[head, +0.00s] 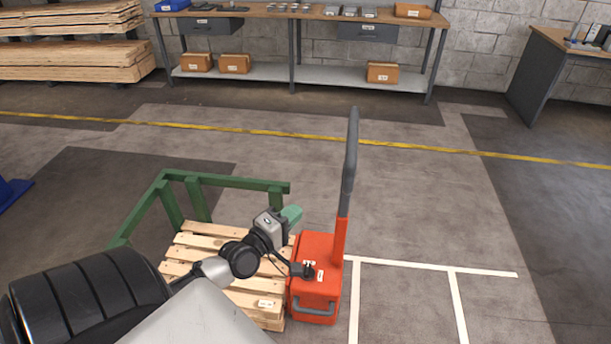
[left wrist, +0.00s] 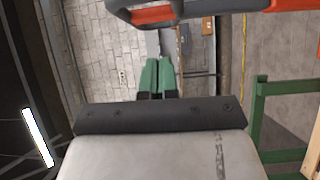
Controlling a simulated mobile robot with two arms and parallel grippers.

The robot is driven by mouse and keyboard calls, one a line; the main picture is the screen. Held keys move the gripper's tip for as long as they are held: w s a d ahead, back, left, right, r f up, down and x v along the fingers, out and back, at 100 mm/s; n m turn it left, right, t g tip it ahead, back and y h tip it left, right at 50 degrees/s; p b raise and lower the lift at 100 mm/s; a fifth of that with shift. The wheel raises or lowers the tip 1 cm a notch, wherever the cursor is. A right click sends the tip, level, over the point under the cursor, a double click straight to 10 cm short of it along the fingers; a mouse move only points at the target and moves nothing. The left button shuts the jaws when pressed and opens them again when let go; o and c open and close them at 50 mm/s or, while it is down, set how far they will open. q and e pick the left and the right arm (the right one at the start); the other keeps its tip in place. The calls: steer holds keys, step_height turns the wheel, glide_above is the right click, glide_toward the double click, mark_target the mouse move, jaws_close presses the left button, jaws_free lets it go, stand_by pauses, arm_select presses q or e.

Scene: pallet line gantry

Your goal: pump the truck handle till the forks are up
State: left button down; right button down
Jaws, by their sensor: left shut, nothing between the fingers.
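The orange pallet truck (head: 322,250) stands at the right end of a wooden pallet (head: 268,308). Its handle (head: 351,165), orange below and dark grey above, stands about upright. In the left wrist view the grey and orange handle grip (left wrist: 190,12) crosses the top, ahead of my fingertips. My left gripper (head: 291,215), with green fingers, is left of the handle and above the pallet, apart from the handle. In the left wrist view its fingers (left wrist: 156,76) are together and empty. The forks are hidden. My right gripper is not in view.
A green rail frame (head: 225,182) stands around the pallet's back and left. White lines (head: 430,266) mark open floor right of the truck. A workbench (head: 300,14) and lumber stacks (head: 75,60) are at the back, beyond a yellow floor line (head: 400,145).

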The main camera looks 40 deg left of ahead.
arm_select(q)
steer(key=w+d+p, duration=0.2)
steer(key=w, duration=1)
steer(key=shift+d, duration=0.4)
steer(key=shift+w+f, duration=0.1)
